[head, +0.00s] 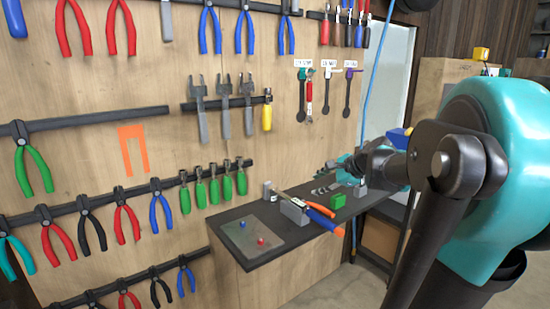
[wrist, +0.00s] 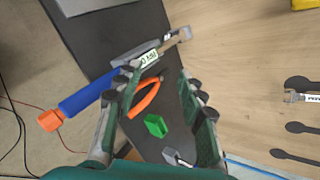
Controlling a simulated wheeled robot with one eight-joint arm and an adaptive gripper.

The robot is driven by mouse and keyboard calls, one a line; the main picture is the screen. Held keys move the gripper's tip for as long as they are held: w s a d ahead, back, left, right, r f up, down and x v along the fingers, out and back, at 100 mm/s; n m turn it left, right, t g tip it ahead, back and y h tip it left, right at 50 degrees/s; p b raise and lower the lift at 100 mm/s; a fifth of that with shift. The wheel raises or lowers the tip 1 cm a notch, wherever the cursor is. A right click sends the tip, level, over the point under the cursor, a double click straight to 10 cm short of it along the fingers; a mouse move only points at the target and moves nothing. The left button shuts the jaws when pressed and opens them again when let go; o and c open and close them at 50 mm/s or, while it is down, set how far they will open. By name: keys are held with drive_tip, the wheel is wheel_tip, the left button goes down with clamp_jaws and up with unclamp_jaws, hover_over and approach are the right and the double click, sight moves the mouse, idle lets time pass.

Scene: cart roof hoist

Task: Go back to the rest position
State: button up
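My gripper (head: 328,174) is above the dark bench top in the head view, on the end of my arm that reaches in from the right. In the wrist view its two fingers (wrist: 155,85) are spread apart with nothing held between them. Below and beyond the fingers, the wrist view shows a blue-handled tool (wrist: 88,95) with an orange end, orange-handled pliers (wrist: 145,97) and a green block (wrist: 156,125). A grey holder (wrist: 135,52) with a white label stands near the fingertips. The left finger hides part of the blue-handled tool.
The dark bench (head: 262,257) juts out from a wooden tool wall. It carries a grey plate (head: 238,234) with small red and blue pieces, a grey holder (head: 294,211) and a green block (head: 337,201). Several pliers and screwdrivers hang on the wall. A blue hose (head: 377,65) hangs near my arm.

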drive_tip(key=s+d+f+n+g+h, duration=0.1)
drive_tip(key=s+d+f+n+h, duration=0.1)
drive_tip(key=s+f+n, duration=0.6)
drive_tip(key=s+d+f+n+g+h, duration=0.2)
drive_tip(key=s+f+n+h, duration=0.2)
drive_tip(key=s+f+n, duration=0.5)
drive_tip(key=s+f, duration=0.5)
drive_tip(key=f, duration=0.1)
drive_tip(key=shift+d+f+g+h, duration=0.2)
drive_tip(key=shift+f+g+h, duration=0.1)
drive_tip(key=shift+f+h, duration=0.1)
drive_tip(key=shift+r, duration=0.1)
